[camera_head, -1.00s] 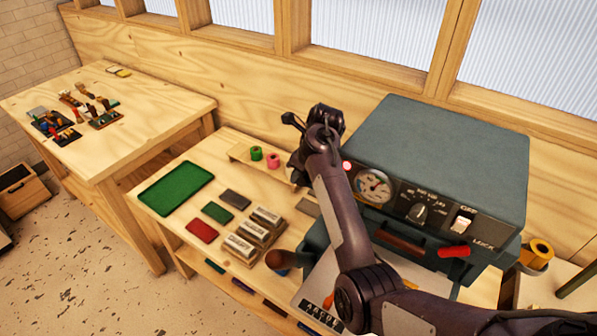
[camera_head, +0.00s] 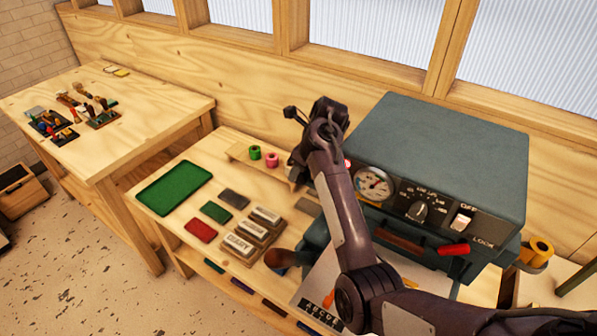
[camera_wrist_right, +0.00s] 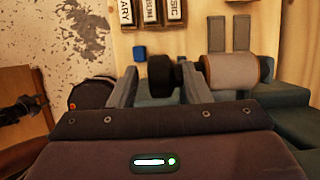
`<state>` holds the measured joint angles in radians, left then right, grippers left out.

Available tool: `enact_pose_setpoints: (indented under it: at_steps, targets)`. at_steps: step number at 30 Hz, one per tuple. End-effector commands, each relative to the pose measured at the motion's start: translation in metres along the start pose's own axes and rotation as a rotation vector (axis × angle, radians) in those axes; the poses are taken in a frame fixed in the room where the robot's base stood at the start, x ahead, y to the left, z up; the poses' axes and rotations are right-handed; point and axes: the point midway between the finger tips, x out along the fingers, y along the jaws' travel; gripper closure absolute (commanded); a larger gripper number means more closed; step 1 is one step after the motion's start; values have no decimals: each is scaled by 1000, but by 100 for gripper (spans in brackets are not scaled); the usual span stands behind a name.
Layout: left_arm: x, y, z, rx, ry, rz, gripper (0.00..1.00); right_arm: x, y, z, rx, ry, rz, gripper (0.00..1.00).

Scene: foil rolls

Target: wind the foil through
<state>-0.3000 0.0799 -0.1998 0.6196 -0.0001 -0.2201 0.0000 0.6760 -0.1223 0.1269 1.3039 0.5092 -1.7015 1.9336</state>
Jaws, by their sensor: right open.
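The grey-blue machine (camera_head: 450,140) stands on the bench, with a gauge (camera_head: 373,184), a dial, a switch and a red-handled lever (camera_head: 453,249) on its front. My right arm reaches across its left front corner; in the head view the fingers are hidden. In the right wrist view my right gripper (camera_wrist_right: 160,72) is open, its two fingers apart. A black round end piece (camera_wrist_right: 160,76) shows between them, and a pale beige roll (camera_wrist_right: 232,68) lies just right of the right finger. Whether the fingers touch the black piece is unclear. My left gripper is out of view.
Green (camera_head: 255,152) and pink (camera_head: 272,160) rolls stand on a small shelf, and a yellow roll (camera_head: 541,248) sits at the right. A green tray (camera_head: 174,188), coloured pads and lettered blocks (camera_head: 254,238) lie on the bench. A second table (camera_head: 150,120) stands at left.

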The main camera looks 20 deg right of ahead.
Motion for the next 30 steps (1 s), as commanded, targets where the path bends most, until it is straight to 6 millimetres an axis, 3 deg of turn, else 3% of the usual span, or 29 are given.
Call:
enact_pose_setpoints:
  at_steps: [6, 11, 23, 26, 29, 30]
  targets:
    - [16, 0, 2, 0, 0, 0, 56, -37, -1, -1, -1, -2, -4, 56]
    - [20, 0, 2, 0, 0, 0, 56, -56, 0, 0, 0, -1, -2, 56]
    - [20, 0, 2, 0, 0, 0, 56, -62, 0, 1, -7, -1, -3, 56]
    - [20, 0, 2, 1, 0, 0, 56, -70, -2, 13, -89, -4, -51, 56]
    - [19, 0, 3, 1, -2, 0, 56, -91, -7, 45, -321, -4, -184, 56]
    - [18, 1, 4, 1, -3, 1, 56, -105, -8, 67, -474, 2, -271, 56]
